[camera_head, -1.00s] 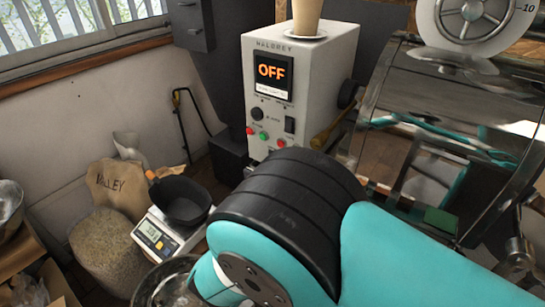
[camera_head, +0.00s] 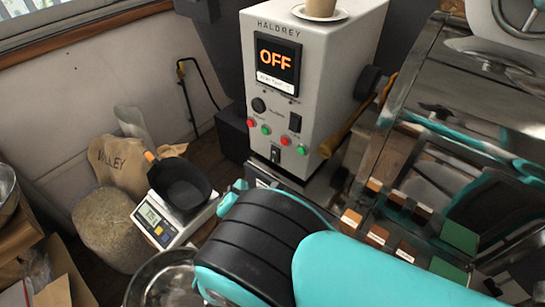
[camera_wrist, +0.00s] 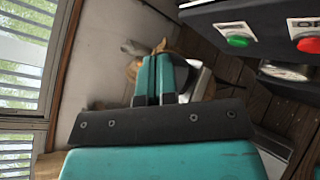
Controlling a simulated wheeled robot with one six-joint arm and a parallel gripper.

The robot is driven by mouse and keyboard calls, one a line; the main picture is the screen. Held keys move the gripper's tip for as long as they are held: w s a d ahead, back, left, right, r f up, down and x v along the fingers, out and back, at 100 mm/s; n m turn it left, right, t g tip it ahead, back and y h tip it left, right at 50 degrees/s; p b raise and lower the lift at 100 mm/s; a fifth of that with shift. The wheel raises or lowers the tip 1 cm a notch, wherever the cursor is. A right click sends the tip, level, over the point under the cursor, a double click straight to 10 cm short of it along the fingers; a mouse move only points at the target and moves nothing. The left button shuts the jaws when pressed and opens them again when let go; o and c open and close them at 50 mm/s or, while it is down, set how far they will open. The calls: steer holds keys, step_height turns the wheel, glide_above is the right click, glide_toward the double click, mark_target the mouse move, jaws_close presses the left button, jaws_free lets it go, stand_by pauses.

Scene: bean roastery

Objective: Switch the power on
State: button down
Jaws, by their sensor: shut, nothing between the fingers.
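The grey control box (camera_head: 315,60) marked HALDREY stands upright at the middle of the head view. Its screen (camera_head: 276,60) reads OFF in orange. Below the screen are a black knob (camera_head: 259,105), a dark switch (camera_head: 295,122), red and green buttons, and a small black switch (camera_head: 275,153) near the bottom. In the wrist view, a green button (camera_wrist: 237,42) and a red button (camera_wrist: 309,45) show at the upper right. My gripper (camera_wrist: 156,62) is shut and empty, its teal fingers together, left of the buttons in that view. In the head view my arm mostly hides it.
A scale (camera_head: 160,222) with a black scoop (camera_head: 182,188) stands left of the box, beside a sack (camera_head: 105,215). A yellow-handled lever (camera_head: 345,130) sticks out at the box's right. Coloured sample cards (camera_head: 378,235) lie at the right. A pale cup (camera_head: 320,8) stands on the box.

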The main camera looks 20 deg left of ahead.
mark_target(274, 156)
steer(key=shift+w+d, duration=0.1)
steer(key=shift+w+d+f, duration=0.15)
steer(key=shift+w+d, duration=0.4)
steer(key=shift+w, duration=0.75)
steer(key=shift+w+d+f, duration=0.2)
steer(key=shift+w+d, duration=0.35)
steer(key=shift+w, duration=0.8)
steer(key=shift+w+d+f, duration=0.15)
steer(key=shift+w+d, duration=0.4)
steer(key=shift+w, duration=0.75)
steer(key=shift+w+d, duration=0.15)
steer(key=shift+w, duration=0.25)
steer(key=shift+w+d+f+b, duration=0.1)
steer(key=shift+w+b, duration=0.2)
steer(key=shift+s, duration=0.1)
steer(key=shift+s+a, duration=0.25)
steer(key=shift+s, duration=0.35)
